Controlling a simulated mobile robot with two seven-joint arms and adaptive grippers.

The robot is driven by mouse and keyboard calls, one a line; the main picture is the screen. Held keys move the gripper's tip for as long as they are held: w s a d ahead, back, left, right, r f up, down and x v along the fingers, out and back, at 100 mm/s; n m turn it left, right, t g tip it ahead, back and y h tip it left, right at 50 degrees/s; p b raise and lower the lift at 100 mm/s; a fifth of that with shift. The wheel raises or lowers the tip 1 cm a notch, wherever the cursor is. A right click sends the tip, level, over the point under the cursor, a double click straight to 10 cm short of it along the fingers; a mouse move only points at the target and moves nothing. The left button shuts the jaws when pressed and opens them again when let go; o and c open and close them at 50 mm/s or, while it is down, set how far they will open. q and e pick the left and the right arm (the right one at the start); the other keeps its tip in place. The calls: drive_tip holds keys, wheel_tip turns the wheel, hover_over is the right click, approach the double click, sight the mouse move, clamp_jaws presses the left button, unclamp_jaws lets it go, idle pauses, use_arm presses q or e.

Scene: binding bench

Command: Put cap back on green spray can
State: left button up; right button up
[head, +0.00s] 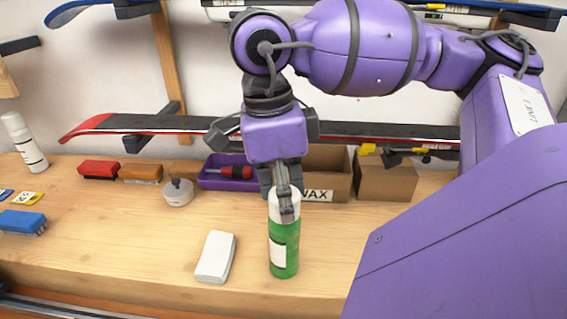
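The green spray can (284,252) stands upright near the front of the bench, with a pale label on its left side. A white cap (275,207) sits at its top; the frame does not show whether it is fully seated. My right gripper (287,208) points straight down over the can. One finger lies across the front of the cap, and the gripper appears shut on it; the far finger is hidden behind the cap. My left gripper is not in view.
A white block (215,257) lies just left of the can. Behind are a round tin (178,192), a purple tray (222,183), a WAX box (340,188), red (98,169) and orange (141,173) brushes.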

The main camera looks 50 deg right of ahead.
drive_tip(key=shift+f, duration=0.1)
drive_tip(key=o, duration=0.8)
drive_tip(key=shift+c, duration=0.2)
drive_tip(key=o, duration=0.5)
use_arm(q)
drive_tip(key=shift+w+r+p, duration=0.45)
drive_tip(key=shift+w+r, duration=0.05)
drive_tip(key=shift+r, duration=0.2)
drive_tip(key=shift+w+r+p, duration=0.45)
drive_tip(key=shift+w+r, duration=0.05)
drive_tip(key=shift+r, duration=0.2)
use_arm(e)
drive_tip(key=shift+r, duration=3.05)
clamp_jaws()
